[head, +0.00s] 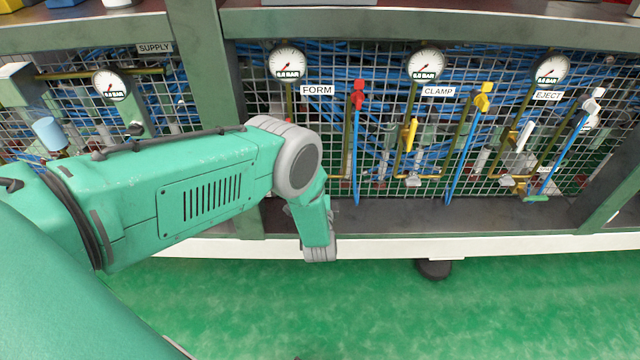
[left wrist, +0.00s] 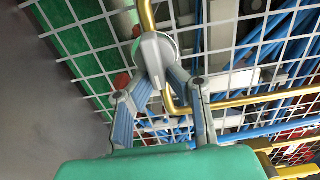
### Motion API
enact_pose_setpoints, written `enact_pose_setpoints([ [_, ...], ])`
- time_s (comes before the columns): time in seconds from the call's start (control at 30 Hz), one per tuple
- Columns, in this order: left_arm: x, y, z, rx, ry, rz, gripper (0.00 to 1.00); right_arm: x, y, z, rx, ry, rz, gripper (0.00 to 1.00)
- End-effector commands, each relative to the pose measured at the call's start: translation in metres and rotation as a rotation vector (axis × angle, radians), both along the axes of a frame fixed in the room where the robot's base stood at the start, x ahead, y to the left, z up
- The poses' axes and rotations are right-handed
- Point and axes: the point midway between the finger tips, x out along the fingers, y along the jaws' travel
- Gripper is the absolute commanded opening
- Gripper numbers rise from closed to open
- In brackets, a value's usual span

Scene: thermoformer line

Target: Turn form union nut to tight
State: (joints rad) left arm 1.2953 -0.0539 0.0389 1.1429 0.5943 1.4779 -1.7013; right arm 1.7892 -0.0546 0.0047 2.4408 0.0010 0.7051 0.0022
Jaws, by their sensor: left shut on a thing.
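The form union nut (left wrist: 156,52) is a grey, round fitting with a wing, on a brass pipe (left wrist: 146,14) in front of white mesh in the left wrist view. My left gripper (left wrist: 161,84) has its fingers on both sides of the nut's lower part and is shut on it. In the head view my own arm hides the nut and the fingers, below the FORM label (head: 317,90) and the form gauge (head: 287,64). My right gripper is in neither view.
A red fitting (head: 358,97) with a blue tube hangs right of my wrist. The CLAMP gauge (head: 425,64) and EJECT gauge (head: 552,69) are farther right, with similar brass piping. A green post (head: 203,70) stands left. The green floor in front is largely clear.

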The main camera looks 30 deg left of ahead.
Motion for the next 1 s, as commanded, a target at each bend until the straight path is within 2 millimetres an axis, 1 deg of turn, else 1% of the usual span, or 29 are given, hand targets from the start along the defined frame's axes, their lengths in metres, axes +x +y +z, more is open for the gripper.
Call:
enact_pose_setpoints([
  [0.03, -0.003, -0.003, -0.005, -0.001, 0.015, -0.004, 0.0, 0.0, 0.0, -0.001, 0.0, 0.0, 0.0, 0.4],
  [0.47, -0.003, -0.004, -0.006, 0.004, 0.021, -0.005, 0.0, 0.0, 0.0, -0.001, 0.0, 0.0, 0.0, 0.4],
  [0.5, -0.004, -0.004, -0.006, 0.004, 0.021, -0.005, 0.2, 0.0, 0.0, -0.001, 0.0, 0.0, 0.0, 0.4],
  [0.53, -0.004, -0.004, -0.006, 0.004, 0.021, -0.005, 0.3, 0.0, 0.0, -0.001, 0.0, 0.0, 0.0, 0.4],
  [0.87, -0.003, -0.002, -0.003, 0.007, 0.011, -0.003, 0.31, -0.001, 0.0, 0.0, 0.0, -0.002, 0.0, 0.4],
  [1.0, -0.012, -0.009, -0.003, 0.007, 0.013, -0.004, 0.31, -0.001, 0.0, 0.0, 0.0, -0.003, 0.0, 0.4],
])
